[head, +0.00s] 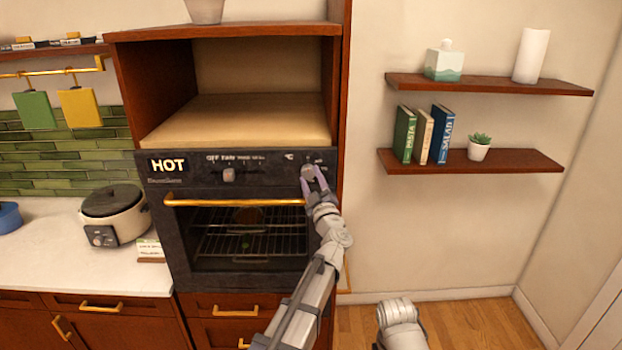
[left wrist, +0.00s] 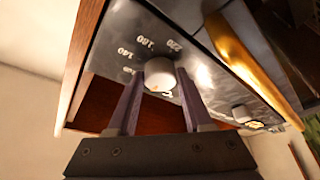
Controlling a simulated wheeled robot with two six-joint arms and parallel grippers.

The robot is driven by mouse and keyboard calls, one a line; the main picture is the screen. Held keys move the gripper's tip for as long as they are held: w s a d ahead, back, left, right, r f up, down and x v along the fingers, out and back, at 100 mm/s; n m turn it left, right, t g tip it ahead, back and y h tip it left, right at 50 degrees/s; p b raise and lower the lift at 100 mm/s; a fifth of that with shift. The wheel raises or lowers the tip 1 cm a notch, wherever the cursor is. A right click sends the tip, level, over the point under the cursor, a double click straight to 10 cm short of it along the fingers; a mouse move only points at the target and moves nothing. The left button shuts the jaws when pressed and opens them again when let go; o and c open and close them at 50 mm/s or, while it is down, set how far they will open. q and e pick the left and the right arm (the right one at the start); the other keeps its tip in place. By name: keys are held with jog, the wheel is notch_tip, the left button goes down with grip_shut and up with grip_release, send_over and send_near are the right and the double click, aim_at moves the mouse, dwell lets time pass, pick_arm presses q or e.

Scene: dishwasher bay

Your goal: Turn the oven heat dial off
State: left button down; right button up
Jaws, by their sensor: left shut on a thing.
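The oven (head: 180,235) is built into the cabinet, with a dark control panel and a sign reading "HOT" (head: 167,165). The right-hand dial, the heat dial (head: 307,171), has a °C mark beside it. In the left wrist view the heat dial (left wrist: 159,77) is a pale round knob with temperature numbers around it. My left gripper (head: 314,177) is shut on this dial, one purple finger on each side. Where its pointer stands is not clear. The other dial (head: 228,174), under "OFF" and other small labels, is untouched. My right gripper is not in view.
The oven door is closed, with a gold handle (head: 235,202) across it below the panel. A cooker (head: 115,215) stands on the white counter at left. Shelves (head: 470,161) with books and a plant hang on the right wall. The floor at right is clear.

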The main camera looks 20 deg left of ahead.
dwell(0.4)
pick_arm(q)
jog(key=shift+c, duration=1.5)
grip_release()
jog(key=shift+s, duration=0.15)
jog(key=b+v, duration=0.2)
jog(key=v, duration=0.5)
jog(key=shift+s+d, duration=0.15)
jog(key=shift+s, duration=0.05)
jog(key=shift+f, duration=0.15)
